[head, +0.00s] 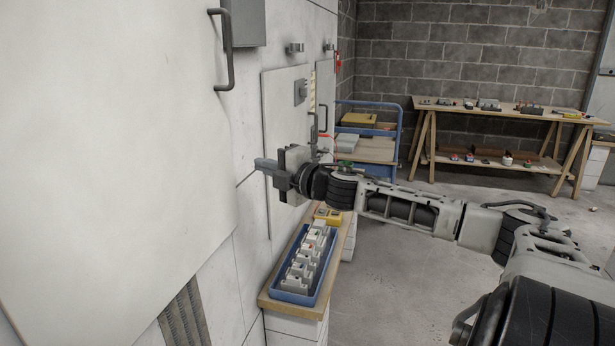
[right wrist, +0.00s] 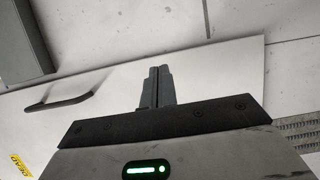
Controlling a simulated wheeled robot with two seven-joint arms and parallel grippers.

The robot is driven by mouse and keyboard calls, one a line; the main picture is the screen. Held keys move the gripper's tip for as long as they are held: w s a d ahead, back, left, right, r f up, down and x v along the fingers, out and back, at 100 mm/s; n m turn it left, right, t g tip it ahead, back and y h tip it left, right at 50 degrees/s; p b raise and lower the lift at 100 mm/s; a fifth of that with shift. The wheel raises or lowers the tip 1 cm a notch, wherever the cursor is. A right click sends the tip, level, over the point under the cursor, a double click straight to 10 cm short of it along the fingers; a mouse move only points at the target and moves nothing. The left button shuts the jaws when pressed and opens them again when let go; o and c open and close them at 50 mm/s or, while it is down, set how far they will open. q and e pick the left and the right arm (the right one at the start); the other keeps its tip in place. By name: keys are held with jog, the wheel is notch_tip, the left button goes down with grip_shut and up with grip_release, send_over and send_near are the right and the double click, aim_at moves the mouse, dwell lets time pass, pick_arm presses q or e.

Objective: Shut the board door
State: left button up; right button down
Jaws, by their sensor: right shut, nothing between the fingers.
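The board door appears to be the large pale panel (head: 110,150) filling the left of the head view. Its dark bar handle (head: 222,50) is near its upper right edge. In the right wrist view the pale panel (right wrist: 215,80) lies behind my fingers, with the handle (right wrist: 60,103) to their left. My right gripper (head: 262,165) is shut and empty, its fingers pointing left just past the panel's right edge. Its shut fingers also show in the right wrist view (right wrist: 158,85). I cannot tell whether they touch the panel. My left gripper is not in view.
A grey box (head: 243,22) is on the wall beside the handle. Below my right gripper, a blue tray (head: 292,297) of small devices stands on a wooden-topped ledge. A blue cart (head: 398,130) and a wooden trestle table (head: 432,105) stand farther back. Open floor lies right of the ledge.

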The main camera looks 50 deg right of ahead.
pick_arm(q)
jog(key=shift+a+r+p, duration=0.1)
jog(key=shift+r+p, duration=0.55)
jog(key=shift+p, duration=0.55)
pick_arm(e)
jog(key=s+d, duration=0.3)
jog(key=s, duration=0.4)
